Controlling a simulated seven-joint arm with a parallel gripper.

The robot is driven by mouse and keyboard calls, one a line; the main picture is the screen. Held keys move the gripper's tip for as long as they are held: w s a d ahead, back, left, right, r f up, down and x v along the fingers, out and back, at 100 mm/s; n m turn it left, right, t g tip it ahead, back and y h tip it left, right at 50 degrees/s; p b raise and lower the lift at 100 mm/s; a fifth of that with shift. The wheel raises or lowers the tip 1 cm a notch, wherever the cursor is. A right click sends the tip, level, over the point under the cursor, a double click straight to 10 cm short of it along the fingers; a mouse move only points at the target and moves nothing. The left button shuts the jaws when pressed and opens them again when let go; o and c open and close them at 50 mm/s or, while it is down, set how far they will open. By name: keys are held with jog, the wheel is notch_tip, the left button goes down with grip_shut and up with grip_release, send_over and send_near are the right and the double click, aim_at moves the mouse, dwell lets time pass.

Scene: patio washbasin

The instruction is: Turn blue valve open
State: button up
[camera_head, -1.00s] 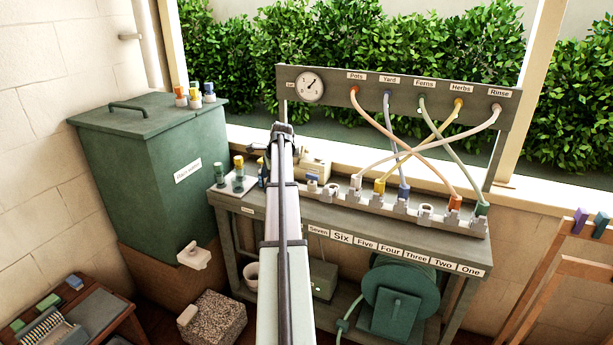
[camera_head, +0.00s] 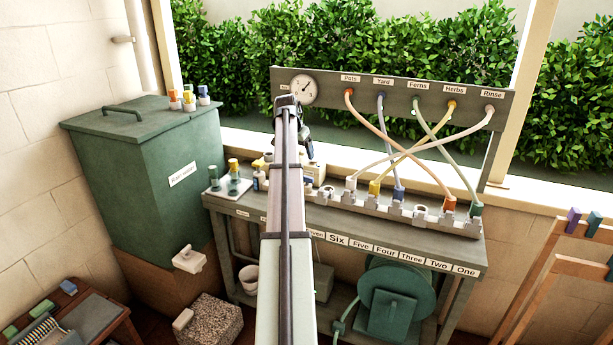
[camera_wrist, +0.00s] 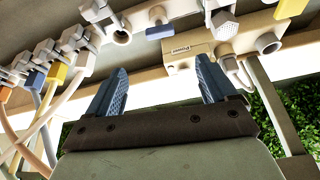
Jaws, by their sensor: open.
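A blue valve handle (camera_wrist: 160,32) shows in the wrist view on a white fitting at the top centre, beside a beige box labelled Power (camera_wrist: 190,52). In the head view my arm hides most of that spot at the left end of the row of fittings. My gripper (camera_wrist: 164,82) is open, with its two blue-grey fingers spread and nothing between them. The handle lies beyond the fingertips, in line with the gap between them, and looks apart from them. In the head view my gripper (camera_head: 303,128) is above the bench, in front of the gauge panel, partly hidden by my arm.
The grey bench (camera_head: 360,226) carries a row of pale fittings with several crossing hoses. They run up to a labelled panel (camera_head: 440,95) with a round gauge (camera_head: 303,88). A green rain-water bin (camera_head: 150,165) stands at left. A small tray of bottles (camera_head: 228,187) sits on the bench's left end.

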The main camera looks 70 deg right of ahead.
aim_at(307, 177)
jog(key=x, duration=1.3)
jog(key=shift+w+f, duration=0.1)
jog(key=shift+f, duration=0.35)
jog(key=shift+c, duration=0.4)
jog(key=c, duration=1)
jog(key=shift+n+t, duration=0.3)
jog(key=shift+n, duration=0.6)
jog(key=o, duration=1.1)
jog(key=v, duration=1.4)
jog(key=shift+d, duration=0.15)
